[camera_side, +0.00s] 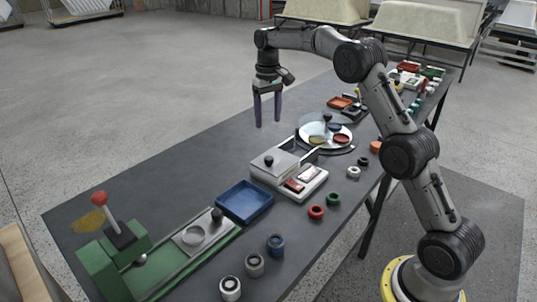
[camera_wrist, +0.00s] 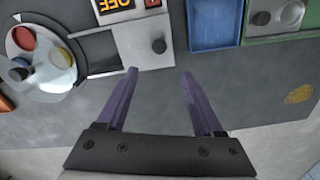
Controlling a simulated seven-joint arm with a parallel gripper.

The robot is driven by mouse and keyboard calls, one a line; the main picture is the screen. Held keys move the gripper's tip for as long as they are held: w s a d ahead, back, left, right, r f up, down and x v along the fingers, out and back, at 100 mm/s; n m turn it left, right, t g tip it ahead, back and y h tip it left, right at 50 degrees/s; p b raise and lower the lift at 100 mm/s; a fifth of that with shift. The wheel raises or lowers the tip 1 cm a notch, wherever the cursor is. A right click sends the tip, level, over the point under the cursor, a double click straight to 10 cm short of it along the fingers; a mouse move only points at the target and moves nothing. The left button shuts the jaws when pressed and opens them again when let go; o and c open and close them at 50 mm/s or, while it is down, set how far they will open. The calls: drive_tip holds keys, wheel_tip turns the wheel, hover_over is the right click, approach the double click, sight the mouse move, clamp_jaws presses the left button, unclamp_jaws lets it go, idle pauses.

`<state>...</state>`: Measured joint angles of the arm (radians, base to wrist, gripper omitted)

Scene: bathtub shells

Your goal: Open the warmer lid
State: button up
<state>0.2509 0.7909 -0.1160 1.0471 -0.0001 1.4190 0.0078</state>
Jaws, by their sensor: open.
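The warmer is a pale box (camera_side: 292,191) on the dark table, with a flat light-grey lid (camera_side: 279,164) carrying a black knob (camera_side: 268,161). Two rails (camera_side: 306,150) run from the lid toward a round plate. In the wrist view the lid (camera_wrist: 138,42) lies ahead of my fingers, with its knob (camera_wrist: 158,46) just beyond and between the fingertips. My gripper (camera_side: 268,124) has two purple fingers pointing down, spread apart and empty, above the table and behind the warmer in the side view. The wrist view also shows my gripper (camera_wrist: 158,72) open. The lid's underside is hidden.
A blue tray (camera_side: 245,203) stands beside the warmer. A green fixture with a red-knobbed lever (camera_side: 100,199) is at the near left. The round plate (camera_side: 325,137) holds coloured discs. Several coloured rings, such as a red one (camera_side: 316,212), lie nearby. The far-left tabletop is clear.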

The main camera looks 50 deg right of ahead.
sight(268, 157)
wheel_tip(268, 157, down, 14)
drive_tip(key=shift+d+r, duration=0.1)
drive_tip(key=shift+r, duration=0.05)
idle(0.4)
clamp_jaws()
drive_tip(key=shift+r, duration=0.1)
idle(1.3)
